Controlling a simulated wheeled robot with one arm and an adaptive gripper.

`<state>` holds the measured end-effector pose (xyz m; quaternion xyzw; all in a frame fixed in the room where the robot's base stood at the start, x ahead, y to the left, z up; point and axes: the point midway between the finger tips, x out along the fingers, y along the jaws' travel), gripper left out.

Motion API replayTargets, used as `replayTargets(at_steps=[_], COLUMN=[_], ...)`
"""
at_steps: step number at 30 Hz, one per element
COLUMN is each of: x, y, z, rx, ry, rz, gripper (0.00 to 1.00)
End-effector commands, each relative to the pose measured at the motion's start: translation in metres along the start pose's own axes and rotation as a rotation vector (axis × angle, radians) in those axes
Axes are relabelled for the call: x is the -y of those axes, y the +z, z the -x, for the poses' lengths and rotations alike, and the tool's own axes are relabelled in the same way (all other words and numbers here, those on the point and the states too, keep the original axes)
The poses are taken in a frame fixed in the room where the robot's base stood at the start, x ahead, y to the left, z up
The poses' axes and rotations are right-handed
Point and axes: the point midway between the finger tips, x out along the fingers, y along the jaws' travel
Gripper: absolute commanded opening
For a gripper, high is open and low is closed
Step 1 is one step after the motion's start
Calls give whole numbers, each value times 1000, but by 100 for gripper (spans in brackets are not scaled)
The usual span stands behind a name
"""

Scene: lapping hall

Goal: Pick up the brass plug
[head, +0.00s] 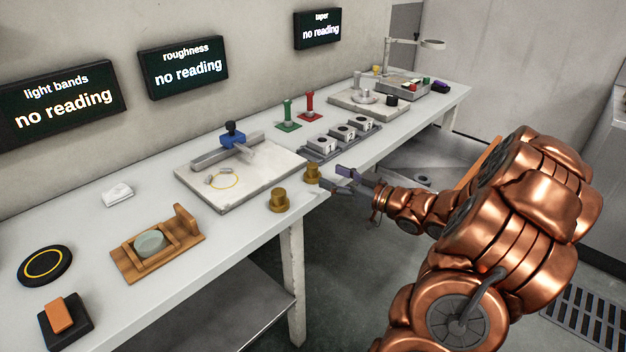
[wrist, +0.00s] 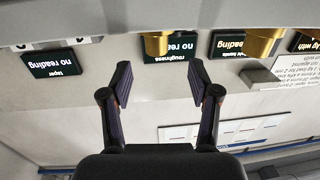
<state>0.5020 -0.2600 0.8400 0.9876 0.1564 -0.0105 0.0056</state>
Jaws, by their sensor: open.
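Two brass stepped cylinders stand upright near the front edge of the bench. I cannot tell by name which is the plug. One brass piece (head: 312,174) is just left of my gripper (head: 336,181) in the head view; the other brass piece (head: 280,201) is farther left and nearer the front. My gripper is open and empty, its fingers pointing at the nearer piece without visibly holding it. In the upside-down wrist view, the nearer piece (wrist: 156,45) shows beyond the gap of my gripper (wrist: 160,82), and the other brass piece (wrist: 262,42) is to the right.
A white stone plate (head: 240,190) with a blue-topped fixture (head: 233,134) lies behind the brass pieces. A tray of numbered blocks (head: 343,134) and green (head: 288,115) and red (head: 306,103) handled tools stand farther along. A wooden cradle (head: 188,230) is at left. Wall screens show "no reading".

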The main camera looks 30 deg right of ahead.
Motion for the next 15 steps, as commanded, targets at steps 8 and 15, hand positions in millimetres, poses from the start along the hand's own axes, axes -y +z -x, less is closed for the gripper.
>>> replayTargets(at_steps=[8,15], x=[2,2], y=[-2,-1], z=[-7,-22], rx=[-26,-24], ry=[-16,-13], rz=[-6,-7], gripper=[61,61])
